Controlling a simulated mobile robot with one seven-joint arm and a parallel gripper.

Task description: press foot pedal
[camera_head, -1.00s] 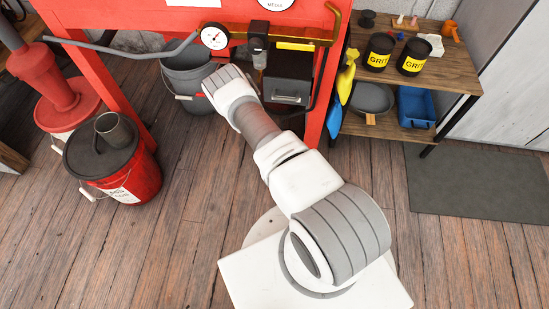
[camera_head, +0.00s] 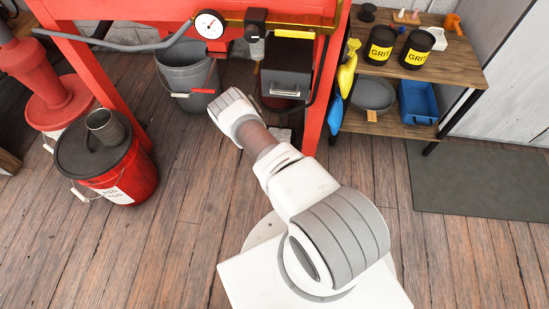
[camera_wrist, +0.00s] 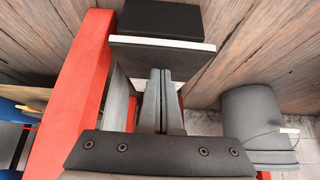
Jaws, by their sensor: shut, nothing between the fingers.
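In the wrist view a dark flat plate with a pale edge (camera_wrist: 160,43) and a black block (camera_wrist: 160,18) beyond it sit over the floor; they look like the foot pedal. In the head view only a small grey part of what may be this pedal (camera_head: 283,135) shows on the floor, right of my forearm. My gripper (camera_wrist: 160,72) is shut and empty, its two fingers side by side, tips just short of the plate's pale edge in the picture. I cannot tell whether they touch. In the head view my wrist hides the fingers.
The red press frame (camera_head: 316,120) stands right of my wrist, with a dark box (camera_head: 287,68) on it. A grey bucket (camera_head: 190,78) is behind, left. A red lidded bucket (camera_head: 130,175) stands left. A wooden shelf (camera_head: 440,75) stands right. The front floor is open.

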